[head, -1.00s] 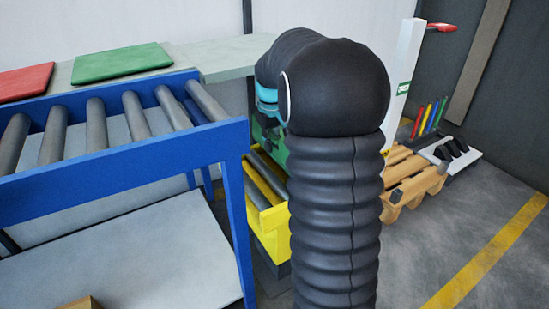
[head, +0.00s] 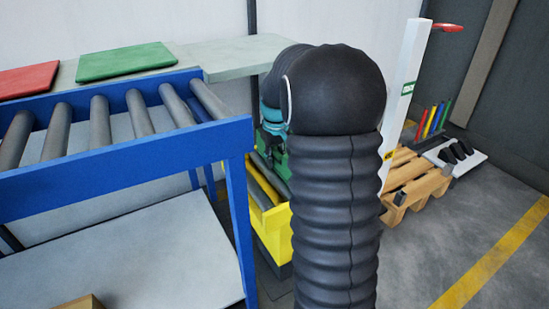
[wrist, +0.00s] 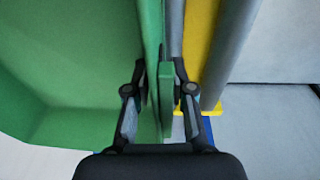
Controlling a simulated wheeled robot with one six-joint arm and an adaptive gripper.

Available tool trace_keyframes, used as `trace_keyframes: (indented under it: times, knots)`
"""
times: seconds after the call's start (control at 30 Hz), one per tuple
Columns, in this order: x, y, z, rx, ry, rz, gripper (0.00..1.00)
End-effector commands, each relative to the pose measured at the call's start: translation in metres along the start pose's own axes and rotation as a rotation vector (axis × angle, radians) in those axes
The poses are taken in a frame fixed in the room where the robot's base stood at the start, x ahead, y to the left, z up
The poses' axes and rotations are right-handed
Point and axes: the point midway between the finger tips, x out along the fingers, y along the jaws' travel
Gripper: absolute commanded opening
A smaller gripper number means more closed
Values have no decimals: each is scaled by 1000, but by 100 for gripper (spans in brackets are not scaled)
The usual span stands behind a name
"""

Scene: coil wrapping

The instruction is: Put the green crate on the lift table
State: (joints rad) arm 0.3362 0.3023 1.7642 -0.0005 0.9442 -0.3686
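The green crate (head: 272,145) is partly hidden behind my arm in the head view, at the yellow-framed roller table, which I take as the lift table (head: 270,228). In the wrist view the crate (wrist: 70,60) fills the left side. My gripper (wrist: 161,72) straddles the crate's upright wall, one finger on each side, and looks closed on it. Grey rollers and a yellow edge (wrist: 196,45) show right of the wall. Whether the crate's bottom touches the rollers is hidden.
A blue roller conveyor (head: 225,140) stands close on the left, with a shelf below. A green lid (head: 125,61) and a red lid (head: 28,80) lie behind it. A wooden pallet (head: 415,180) and a white post (head: 403,105) are on the right.

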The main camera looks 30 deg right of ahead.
Motion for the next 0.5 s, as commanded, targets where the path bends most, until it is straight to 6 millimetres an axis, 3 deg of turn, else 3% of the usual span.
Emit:
trace_keyframes:
  times: [0.3, 0.5]
  knots:
    - [-2, 0, 0, 0, 0, 0, 31]
    - [-20, 0, -1, 0, 3, 1, 31]
